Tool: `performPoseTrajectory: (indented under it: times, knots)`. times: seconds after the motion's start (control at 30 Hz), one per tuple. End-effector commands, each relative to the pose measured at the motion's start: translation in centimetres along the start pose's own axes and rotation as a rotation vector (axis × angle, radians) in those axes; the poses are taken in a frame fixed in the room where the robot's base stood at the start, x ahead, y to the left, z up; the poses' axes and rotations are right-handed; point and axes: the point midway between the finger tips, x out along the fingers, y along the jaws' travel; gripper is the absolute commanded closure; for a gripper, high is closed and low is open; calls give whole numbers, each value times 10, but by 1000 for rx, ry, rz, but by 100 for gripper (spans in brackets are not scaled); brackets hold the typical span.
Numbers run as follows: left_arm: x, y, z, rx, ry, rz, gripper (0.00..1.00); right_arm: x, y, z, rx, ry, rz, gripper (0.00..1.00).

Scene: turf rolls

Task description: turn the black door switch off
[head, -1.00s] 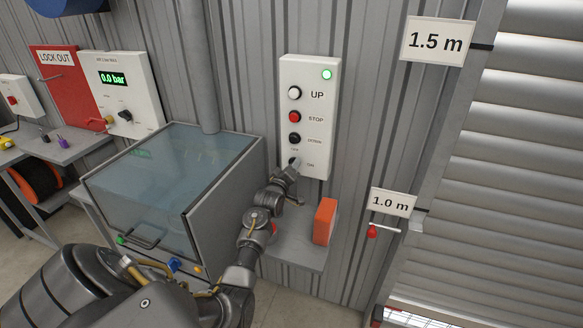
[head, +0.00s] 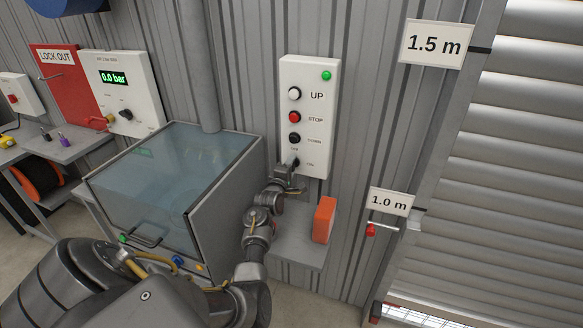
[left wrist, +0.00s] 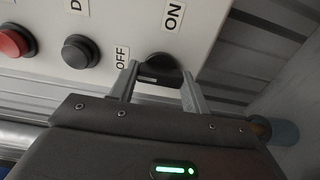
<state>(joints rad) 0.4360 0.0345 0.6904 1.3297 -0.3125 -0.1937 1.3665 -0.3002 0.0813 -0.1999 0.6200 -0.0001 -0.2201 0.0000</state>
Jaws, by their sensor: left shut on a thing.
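The black door switch (left wrist: 160,68) is a round knob low on the white door control box (head: 318,140), with OFF and ON labels beside it. In the left wrist view my left gripper (left wrist: 160,88) has one finger on each side of the knob's grip and is shut on it. A small light mark shows on the knob's near left part, on the side of the OFF label. In the head view my left gripper (head: 291,167) covers much of the switch. The box's green lamp (head: 326,75) shows a plain green without a glow. My right gripper is not in view.
White UP (head: 294,94), red STOP (head: 294,117) and black DOWN (head: 294,138) buttons sit above the switch. An orange block (head: 324,219) stands on a grey shelf below. A glass-topped cabinet (head: 180,170) is at left, a roller door (head: 510,180) at right.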

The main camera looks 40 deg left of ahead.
Motion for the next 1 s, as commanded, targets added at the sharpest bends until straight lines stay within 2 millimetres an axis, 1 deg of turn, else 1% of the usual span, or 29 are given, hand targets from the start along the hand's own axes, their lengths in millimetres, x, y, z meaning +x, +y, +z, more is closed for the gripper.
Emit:
performPoseTrajectory:
  times: [0.53, 0.57, 0.7, 1.0]
  knots:
    - [0, 0, 1, -24, -1, -1, 76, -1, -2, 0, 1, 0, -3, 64]
    - [0, 0, 1, -24, -1, -1, 50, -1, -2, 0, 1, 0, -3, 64]
    - [0, 0, 1, -23, -1, -1, 32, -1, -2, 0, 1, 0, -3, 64]
    - [-1, 0, 0, -22, 0, 0, 31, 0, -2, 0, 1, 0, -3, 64]
